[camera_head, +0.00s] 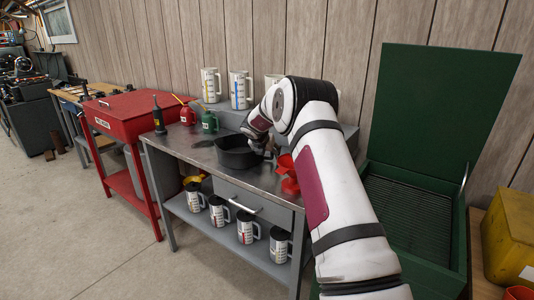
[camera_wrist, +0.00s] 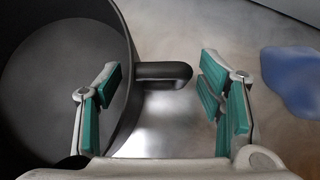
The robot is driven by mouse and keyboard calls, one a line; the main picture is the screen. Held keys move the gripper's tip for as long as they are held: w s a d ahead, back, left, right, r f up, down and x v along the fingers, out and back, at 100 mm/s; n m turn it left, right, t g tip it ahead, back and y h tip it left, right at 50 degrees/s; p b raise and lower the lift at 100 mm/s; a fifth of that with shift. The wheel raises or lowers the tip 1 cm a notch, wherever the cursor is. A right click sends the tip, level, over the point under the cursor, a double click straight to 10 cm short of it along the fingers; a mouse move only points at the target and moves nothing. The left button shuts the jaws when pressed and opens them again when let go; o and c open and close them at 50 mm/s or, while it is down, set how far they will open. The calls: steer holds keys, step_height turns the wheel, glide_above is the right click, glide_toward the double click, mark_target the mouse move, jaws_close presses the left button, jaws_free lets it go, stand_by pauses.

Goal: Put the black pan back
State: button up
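The black pan (camera_head: 236,158) sits on the grey metal workbench, in the middle of its top. In the wrist view the pan (camera_wrist: 45,75) fills the left side, and its short looped handle (camera_wrist: 163,72) points right. My gripper (camera_wrist: 163,105) is open, its green-padded fingers wide apart. The left finger overlaps the pan's rim in the picture and the right finger is over bare metal. The handle shows in the gap between them, slightly beyond, and is not clamped. In the head view my arm reaches down to the pan's right side, and my wrist hides the fingers and handle.
White measuring jugs (camera_head: 210,85) stand on the raised back shelf, and more stand on the lower shelf. Red funnels (camera_head: 288,175) lie right of the pan. Red and green oil cans (camera_head: 209,122) stand behind it at left. A green open-lidded parts washer (camera_head: 410,225) stands at right.

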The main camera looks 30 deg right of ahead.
steer(key=s+a+r+n+t+y+p, duration=0.1)
steer(key=s+a+r+n+t, duration=0.2)
steer(key=a+r+n, duration=0.6)
steer(key=s+a+r+n+t+y, duration=0.1)
steer(key=s+a+r+n+t, duration=0.2)
steer(key=a+r, duration=1.05)
steer(key=s+a+r+n+y, duration=0.6)
steer(key=s+a+r+n, duration=0.35)
steer(key=n, duration=0.35)
steer(key=s+a+f+n+g, duration=0.25)
steer(key=s+n, duration=0.25)
steer(key=s, duration=0.4)
steer(key=s+a+f+n+g+y, duration=0.1)
steer(key=s+a+f+n, duration=0.3)
steer(key=s, duration=0.5)
steer(key=s+a+f+n+g, duration=0.1)
steer(key=s+f+n+g, duration=0.15)
steer(key=s+n, duration=0.55)
steer(key=s+d+f+n+g+h, duration=0.1)
steer(key=s+d+f+n, duration=0.1)
steer(key=s, duration=0.5)
steer(key=s+d+f+n+g+h, duration=0.1)
steer(key=s+d+f+g, duration=0.1)
steer(key=s, duration=0.6)
step_height(320, 180, down, 2)
steer(key=shift+s+d+f+n+h, duration=0.1)
steer(key=shift+s+d+n+h, duration=0.15)
steer(key=shift+d+n, duration=0.2)
